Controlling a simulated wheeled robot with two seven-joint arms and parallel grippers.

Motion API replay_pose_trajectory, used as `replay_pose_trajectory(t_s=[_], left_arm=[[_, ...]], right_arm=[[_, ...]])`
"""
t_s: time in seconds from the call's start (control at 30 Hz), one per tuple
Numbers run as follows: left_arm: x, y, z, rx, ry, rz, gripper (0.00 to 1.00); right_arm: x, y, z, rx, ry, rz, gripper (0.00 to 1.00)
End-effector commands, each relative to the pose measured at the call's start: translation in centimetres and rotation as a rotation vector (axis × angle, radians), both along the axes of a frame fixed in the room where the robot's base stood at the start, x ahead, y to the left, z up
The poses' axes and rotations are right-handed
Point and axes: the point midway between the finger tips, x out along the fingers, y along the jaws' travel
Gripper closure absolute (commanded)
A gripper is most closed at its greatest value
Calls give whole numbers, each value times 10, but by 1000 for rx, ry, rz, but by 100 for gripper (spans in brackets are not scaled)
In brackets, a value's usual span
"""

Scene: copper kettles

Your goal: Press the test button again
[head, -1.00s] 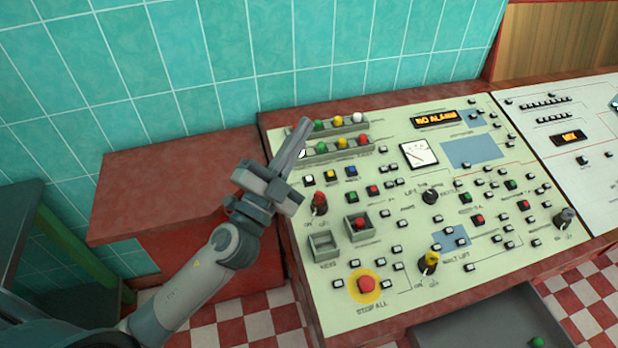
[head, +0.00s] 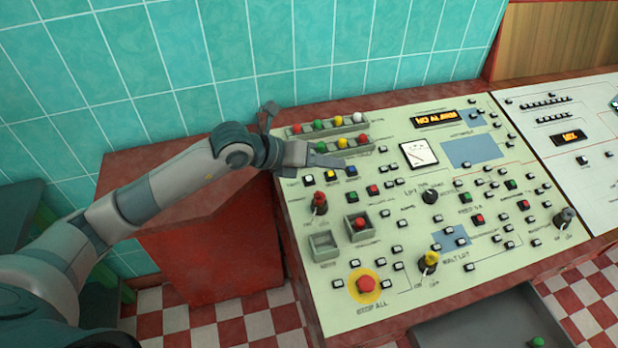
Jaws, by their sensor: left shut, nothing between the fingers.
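The control panel (head: 405,290) is a pale, sloped board with many small buttons, knobs and lamps. No label that I can read marks the test button. A row below the lamp strips holds a white button (head: 309,182), a yellow button (head: 330,175) and a blue button (head: 351,171). My left gripper (head: 341,162) is shut and empty, its tip pointing right just above the yellow and blue buttons. I cannot tell whether it touches the panel. The gripper partly covers the lower lamp strip. My right gripper is not in view.
Two strips of coloured lamps (head: 352,119) lie along the panel's upper left. An orange display (head: 436,118) reads "NO ALARM". The tiled wall (head: 290,50) rises behind.

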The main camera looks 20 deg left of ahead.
Motion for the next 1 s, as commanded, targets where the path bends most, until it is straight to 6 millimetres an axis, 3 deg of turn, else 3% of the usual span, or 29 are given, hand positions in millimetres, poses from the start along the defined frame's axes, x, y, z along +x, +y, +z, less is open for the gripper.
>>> replay_pose_trajectory(t_s=[0.1,0.33,1.0], left_arm=[[17,31,-8,125,-3,58,100],[32,64,-12,243,-4,126,100],[34,69,-21,258,-1,135,100]], right_arm=[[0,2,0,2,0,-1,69],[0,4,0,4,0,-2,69],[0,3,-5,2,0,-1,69]])
